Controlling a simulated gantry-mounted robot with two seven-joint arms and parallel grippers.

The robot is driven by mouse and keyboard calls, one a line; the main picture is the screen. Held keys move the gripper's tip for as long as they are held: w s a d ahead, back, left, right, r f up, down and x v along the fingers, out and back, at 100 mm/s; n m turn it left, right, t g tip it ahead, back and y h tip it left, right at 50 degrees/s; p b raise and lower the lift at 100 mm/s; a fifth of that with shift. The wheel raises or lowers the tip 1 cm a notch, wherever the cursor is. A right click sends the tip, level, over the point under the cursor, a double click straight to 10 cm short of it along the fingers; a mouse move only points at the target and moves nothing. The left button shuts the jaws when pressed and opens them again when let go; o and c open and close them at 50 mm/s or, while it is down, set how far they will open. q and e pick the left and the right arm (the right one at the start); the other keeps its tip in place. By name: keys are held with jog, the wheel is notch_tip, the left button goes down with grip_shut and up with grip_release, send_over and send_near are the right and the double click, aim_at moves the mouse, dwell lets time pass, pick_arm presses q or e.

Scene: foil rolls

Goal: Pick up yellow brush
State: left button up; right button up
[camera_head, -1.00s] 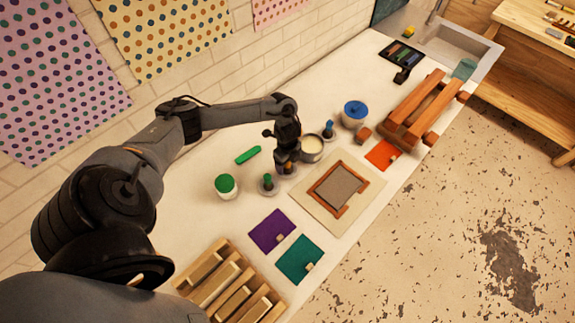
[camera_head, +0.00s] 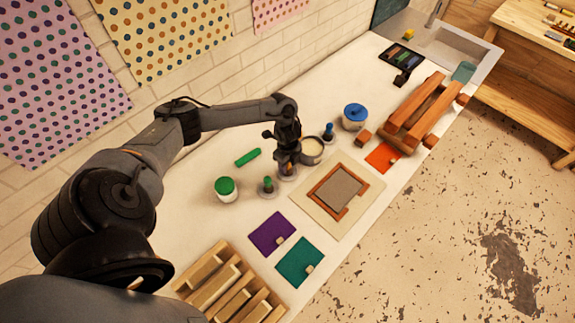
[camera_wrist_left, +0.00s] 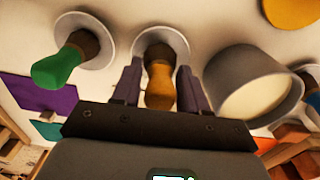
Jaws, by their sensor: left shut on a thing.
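The yellow brush (camera_wrist_left: 160,85) has an orange-yellow handle and a dark base, and stands in a round white holder (camera_wrist_left: 178,37) in the left wrist view. My left gripper (camera_wrist_left: 160,82) is shut on its handle, with one finger on each side. In the head view the left gripper (camera_head: 287,166) points down at the holder, and only a little of the brush shows below the fingers. The right gripper is in neither current view.
A green brush (camera_head: 267,185) stands in its holder close to the left gripper. A pot of pale contents (camera_head: 312,147) is close on the other side, with a blue brush (camera_head: 328,132) beyond. A framed screen (camera_head: 338,193) lies in front.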

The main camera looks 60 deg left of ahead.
pick_arm(q)
jog(key=r, duration=0.3)
jog(key=shift+w+d+r, duration=0.1)
jog(key=shift+d+r, duration=0.25)
jog(key=w+d+r+p, duration=0.2)
jog(key=d+r, duration=0.4)
jog(key=d, duration=0.4)
jog(key=shift+d+r+p, duration=0.25)
jog(key=shift+d+p, duration=0.15)
jog(key=shift+p, duration=0.2)
jog(key=s+d+n, duration=0.3)
jog(key=d+n, duration=0.8)
jog(key=n, duration=0.4)
jog(key=w+d+r, duration=0.5)
jog(key=r, duration=0.2)
jog(key=shift+d+r, duration=0.15)
jog(key=shift+r, duration=0.15)
